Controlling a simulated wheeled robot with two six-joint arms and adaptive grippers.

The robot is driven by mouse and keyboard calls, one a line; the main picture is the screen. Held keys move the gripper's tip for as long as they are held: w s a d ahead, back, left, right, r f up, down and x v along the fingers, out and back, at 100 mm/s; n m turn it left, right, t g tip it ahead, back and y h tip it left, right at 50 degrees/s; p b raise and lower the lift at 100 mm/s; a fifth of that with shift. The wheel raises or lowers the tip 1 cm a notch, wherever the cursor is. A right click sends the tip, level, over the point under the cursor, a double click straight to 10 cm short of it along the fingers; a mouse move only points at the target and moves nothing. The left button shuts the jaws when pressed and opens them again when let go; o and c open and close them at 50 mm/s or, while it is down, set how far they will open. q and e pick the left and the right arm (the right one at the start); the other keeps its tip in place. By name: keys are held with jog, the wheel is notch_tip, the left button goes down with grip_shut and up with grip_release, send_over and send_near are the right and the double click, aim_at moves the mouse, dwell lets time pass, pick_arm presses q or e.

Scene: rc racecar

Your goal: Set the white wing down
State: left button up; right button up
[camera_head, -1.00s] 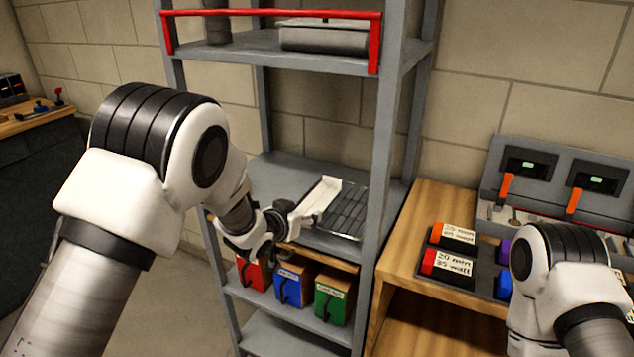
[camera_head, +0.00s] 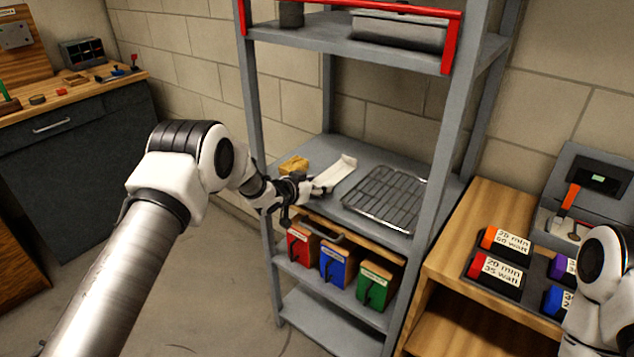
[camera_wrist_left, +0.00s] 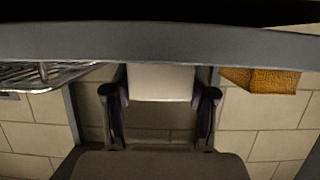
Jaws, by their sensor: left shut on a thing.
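The white wing (camera_head: 337,173) is a pale, flat, elongated piece over the grey middle shelf, between a yellow-brown block and a wire rack. My left gripper (camera_head: 312,190) is shut on its near end, at the shelf's front. In the left wrist view the wing (camera_wrist_left: 160,82) sits between the two fingers (camera_wrist_left: 160,100). I cannot tell whether the wing touches the shelf. My right arm shows at the lower right edge of the head view, but its gripper is out of view.
The wire rack (camera_head: 388,197) lies on the middle shelf (camera_head: 408,160), right of the wing. The yellow-brown block (camera_head: 293,166) is at its left. Red, blue and green bins (camera_head: 337,268) stand below. A wooden bench (camera_head: 487,212) with labelled boxes is at right.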

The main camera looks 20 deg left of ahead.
pick_arm(q)
jog(key=shift+f, duration=0.1)
jog(key=o, duration=1)
jog(key=shift+o, duration=0.2)
